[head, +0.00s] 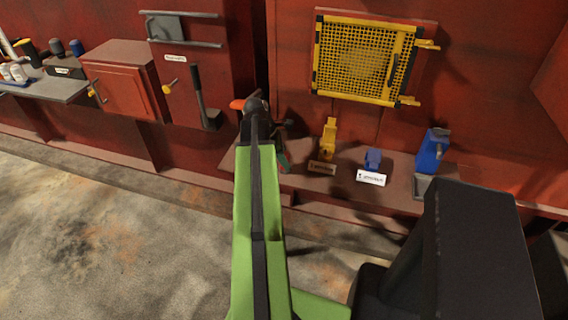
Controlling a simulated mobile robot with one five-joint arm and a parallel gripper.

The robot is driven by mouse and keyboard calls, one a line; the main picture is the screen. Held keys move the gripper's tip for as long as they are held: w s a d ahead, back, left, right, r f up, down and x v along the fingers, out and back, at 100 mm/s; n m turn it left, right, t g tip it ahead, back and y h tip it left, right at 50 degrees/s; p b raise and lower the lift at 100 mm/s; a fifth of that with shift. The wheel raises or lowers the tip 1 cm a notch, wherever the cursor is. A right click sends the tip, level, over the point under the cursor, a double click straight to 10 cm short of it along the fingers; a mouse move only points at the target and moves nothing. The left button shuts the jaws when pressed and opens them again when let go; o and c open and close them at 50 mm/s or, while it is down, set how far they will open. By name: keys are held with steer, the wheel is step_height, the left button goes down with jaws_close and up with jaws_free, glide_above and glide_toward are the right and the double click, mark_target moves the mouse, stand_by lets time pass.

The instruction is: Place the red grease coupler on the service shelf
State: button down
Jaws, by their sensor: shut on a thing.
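My gripper (254,105) is at the end of my green arm, in the middle of the head view, seen from behind. It is shut on a small red-orange piece, the red grease coupler (238,104), which sticks out to its left. My wrist hides the rest of the coupler and the fingertips. The gripper appears in front of the red wall, above the left end of a reddish ledge (403,184). Another shelf (72,92) is at the far left. I cannot tell from any readable label which one is the service shelf.
The ledge holds a yellow fitting (328,139), a small blue fitting (372,160), a blue can (432,151) and label plates. A yellow mesh guard (365,60) is above. Left are a red box (122,88) and a black lever (202,100). The left shelf carries bottles and cups.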

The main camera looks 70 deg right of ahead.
steer(key=c, duration=1.1)
jaws_free()
steer(key=shift+r, duration=0.1)
steer(key=shift+r+p, duration=0.3)
steer(key=shift+p, duration=0.2)
steer(key=p+v, duration=0.6)
steer(key=v, duration=0.1)
steer(key=shift+w+p, duration=0.1)
steer(key=shift+p, duration=0.25)
